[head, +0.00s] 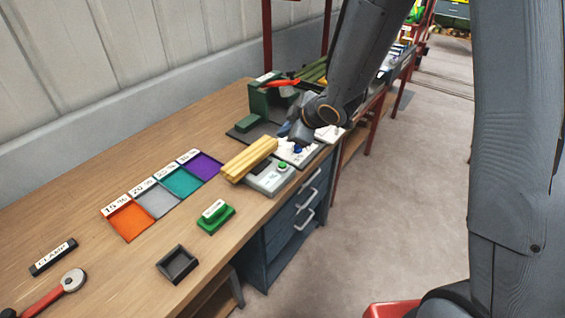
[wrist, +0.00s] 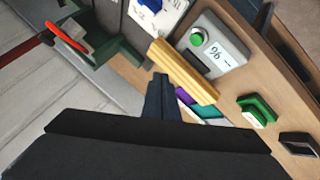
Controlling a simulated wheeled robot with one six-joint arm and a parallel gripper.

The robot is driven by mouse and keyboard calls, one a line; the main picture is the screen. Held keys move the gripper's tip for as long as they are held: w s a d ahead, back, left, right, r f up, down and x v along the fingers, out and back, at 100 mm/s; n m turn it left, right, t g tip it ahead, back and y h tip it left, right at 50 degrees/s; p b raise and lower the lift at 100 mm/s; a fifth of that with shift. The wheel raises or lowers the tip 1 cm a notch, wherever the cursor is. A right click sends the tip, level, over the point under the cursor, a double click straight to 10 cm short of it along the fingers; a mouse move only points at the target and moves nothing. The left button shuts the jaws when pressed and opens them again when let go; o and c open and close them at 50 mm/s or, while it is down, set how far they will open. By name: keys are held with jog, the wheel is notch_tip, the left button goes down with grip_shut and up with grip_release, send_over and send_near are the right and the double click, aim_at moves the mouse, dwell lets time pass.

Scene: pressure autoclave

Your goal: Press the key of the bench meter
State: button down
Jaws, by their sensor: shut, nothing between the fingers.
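The bench meter (head: 267,182) is a grey box near the front edge of the bench, with a round green key (head: 283,167) and a small display. In the wrist view the meter (wrist: 228,67) lies at the upper right, with its green key (wrist: 197,38) clear and uncovered. My gripper (head: 291,133) is beyond the meter in the head view, partly hidden by my arm. In the wrist view my gripper (wrist: 161,80) has its fingers together and empty, apart from the key.
Yellow bars (head: 249,160) lie right beside the meter, near my fingertips in the wrist view. A white panel with a blue knob (head: 298,149) is just behind the meter. A green machine with a red lever (head: 272,98) stands farther back. Coloured trays (head: 130,218) lie at left.

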aim_at(285, 166)
jog(key=shift+f, duration=0.15)
notch_tip(285, 166, down, 9)
jog(key=b, duration=0.8)
jog(key=shift+r+b, duration=0.2)
jog(key=shift+b, duration=0.15)
jog(key=shift+f, duration=0.1)
dwell(1.5)
jog(key=shift+f+b, duration=0.3)
jog(key=shift+f+b, duration=0.4)
jog(key=shift+f, duration=0.1)
dwell(0.7)
jog(key=shift+r, duration=0.1)
jog(key=shift+r+p, duration=0.85)
jog(key=shift+p, duration=0.1)
